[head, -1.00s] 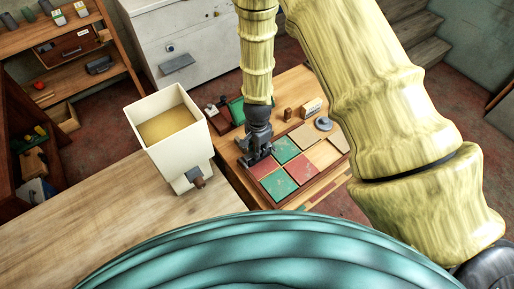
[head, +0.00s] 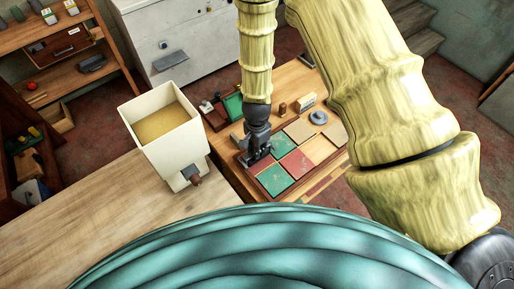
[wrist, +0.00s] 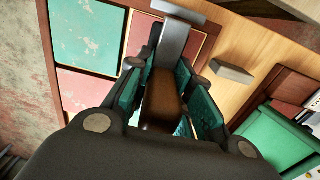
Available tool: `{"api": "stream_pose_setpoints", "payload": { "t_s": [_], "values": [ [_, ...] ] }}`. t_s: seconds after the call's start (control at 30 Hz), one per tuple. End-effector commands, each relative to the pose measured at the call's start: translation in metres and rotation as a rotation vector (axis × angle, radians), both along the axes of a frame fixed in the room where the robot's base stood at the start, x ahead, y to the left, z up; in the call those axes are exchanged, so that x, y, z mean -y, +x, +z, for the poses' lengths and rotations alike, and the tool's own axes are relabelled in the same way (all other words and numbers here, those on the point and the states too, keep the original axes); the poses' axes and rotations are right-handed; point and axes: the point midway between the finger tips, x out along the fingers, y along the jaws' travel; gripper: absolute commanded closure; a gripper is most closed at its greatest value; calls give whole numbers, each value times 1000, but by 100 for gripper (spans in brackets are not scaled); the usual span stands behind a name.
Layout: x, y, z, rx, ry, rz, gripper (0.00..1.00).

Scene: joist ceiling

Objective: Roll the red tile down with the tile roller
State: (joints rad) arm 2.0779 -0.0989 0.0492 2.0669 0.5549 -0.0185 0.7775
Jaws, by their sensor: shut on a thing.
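My gripper (head: 258,155) is shut on the brown handle of the tile roller (wrist: 165,103), which shows between the fingers in the wrist view. The roller's grey metal frame (wrist: 174,40) reaches forward over a red tile (wrist: 190,45). In the head view my gripper and the roller partly hide this red tile (head: 259,166) at the left corner of the board. I cannot tell whether the roller touches it. A second red tile (head: 297,163) lies between a green tile (head: 275,180) and the bare wood.
Another green tile (head: 281,145) and tan tiles (head: 299,131) lie on the same board. A grey round item (head: 318,117) and small blocks (head: 306,100) stand behind. A cream hopper (head: 170,140) stands close on the left. A green box (wrist: 275,140) is right in the wrist view.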

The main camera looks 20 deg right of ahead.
Motion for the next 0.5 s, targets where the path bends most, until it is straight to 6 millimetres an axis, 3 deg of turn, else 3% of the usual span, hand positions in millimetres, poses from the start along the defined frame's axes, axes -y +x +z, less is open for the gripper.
{"api": "stream_pose_setpoints", "payload": {
  "t_s": [0.5],
  "values": [
    [0,1,44,2,0,0,100]
  ]
}}
